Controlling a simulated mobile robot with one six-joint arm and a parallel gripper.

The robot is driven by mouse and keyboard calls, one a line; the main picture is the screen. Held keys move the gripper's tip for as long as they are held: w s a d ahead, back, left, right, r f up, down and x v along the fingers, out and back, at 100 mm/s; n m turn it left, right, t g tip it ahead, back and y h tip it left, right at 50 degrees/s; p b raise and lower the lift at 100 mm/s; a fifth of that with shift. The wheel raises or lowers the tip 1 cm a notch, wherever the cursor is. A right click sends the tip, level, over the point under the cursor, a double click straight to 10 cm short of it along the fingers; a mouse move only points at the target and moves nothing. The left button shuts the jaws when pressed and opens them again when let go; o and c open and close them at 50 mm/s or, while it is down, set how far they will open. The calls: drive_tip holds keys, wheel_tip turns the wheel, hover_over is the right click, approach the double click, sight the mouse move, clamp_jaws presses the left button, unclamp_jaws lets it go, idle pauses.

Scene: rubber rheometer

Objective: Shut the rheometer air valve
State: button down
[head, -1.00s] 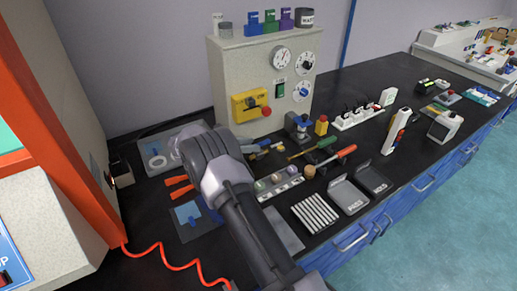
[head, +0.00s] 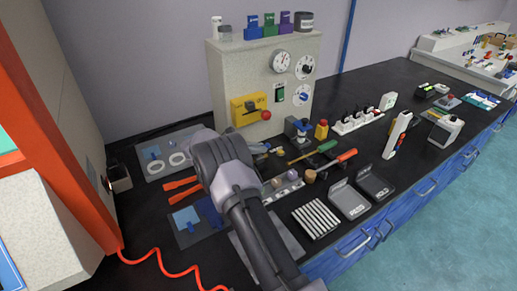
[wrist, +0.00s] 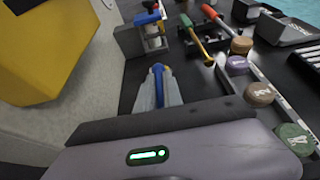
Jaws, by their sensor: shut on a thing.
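I cannot tell whether this is part of the air valve. A grey block with a blue top (head: 299,127) stands on the bench right of my gripper. I cannot identify the air valve for certain.
Screwdrivers with green (head: 327,145) and red (head: 347,155) handles lie right of my gripper, near a rack of round samples (wrist: 259,94). A tray with rings (head: 154,167) lies left of my wrist. An orange-framed machine (head: 75,130) stands at the left.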

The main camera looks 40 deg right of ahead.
drive_tip(key=shift+w+m+g, duration=0.1)
drive_tip(key=shift+m+g, duration=0.4)
drive_tip(key=shift+g, duration=0.2)
drive_tip(key=shift+f+m+g+b, duration=0.2)
drive_tip(key=shift+m+g+b, duration=0.15)
drive_tip(key=shift+b, duration=0.45)
drive_tip(key=shift+m+g+y+b, duration=0.3)
drive_tip(key=shift+m+g+b, duration=0.15)
drive_tip(key=shift+b, duration=0.5)
drive_tip(key=shift+r, duration=0.15)
drive_tip(key=c, duration=1.5)
unclamp_jaws()
drive_tip(key=shift+g, duration=0.3)
